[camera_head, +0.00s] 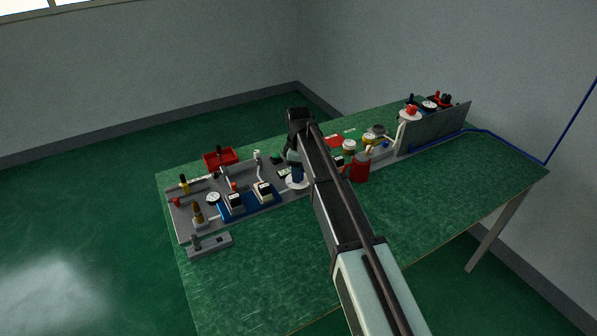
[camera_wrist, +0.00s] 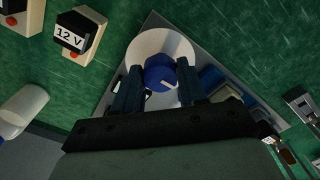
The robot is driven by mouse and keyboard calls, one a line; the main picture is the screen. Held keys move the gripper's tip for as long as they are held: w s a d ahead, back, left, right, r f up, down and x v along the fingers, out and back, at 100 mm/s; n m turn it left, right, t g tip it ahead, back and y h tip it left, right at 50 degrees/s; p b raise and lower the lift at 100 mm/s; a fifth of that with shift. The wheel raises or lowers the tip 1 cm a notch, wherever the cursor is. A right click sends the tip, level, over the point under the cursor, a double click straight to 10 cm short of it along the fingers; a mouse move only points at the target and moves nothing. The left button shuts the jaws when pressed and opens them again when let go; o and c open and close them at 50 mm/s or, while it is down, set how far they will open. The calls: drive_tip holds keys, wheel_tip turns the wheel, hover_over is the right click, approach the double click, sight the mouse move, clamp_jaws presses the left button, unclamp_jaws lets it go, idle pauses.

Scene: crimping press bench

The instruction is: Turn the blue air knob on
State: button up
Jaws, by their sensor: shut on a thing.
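The blue air knob (camera_wrist: 160,76) sits on a round white disc (camera_wrist: 150,41) on a grey plate in the wrist view. A white pointer line on the knob's top slants up to the right. My gripper (camera_wrist: 158,86) has one finger on each side of the knob and is shut on it. In the head view the knob (camera_head: 297,174) shows in part over the white disc (camera_head: 297,183), beside my gripper (camera_head: 293,158). The arm hides some of what lies behind and to the right of it.
In the wrist view a block marked "12 V" (camera_wrist: 78,35) stands at upper left, and a white cylinder (camera_wrist: 24,104) is at left. In the head view a red mug (camera_head: 360,169) stands right of my arm. The table's front (camera_head: 270,270) is clear.

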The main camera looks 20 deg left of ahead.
drive_tip(key=o, duration=1.1)
drive_tip(key=shift+c, duration=0.2)
wheel_tip(320, 180, up, 14)
drive_tip(key=shift+f, duration=0.1)
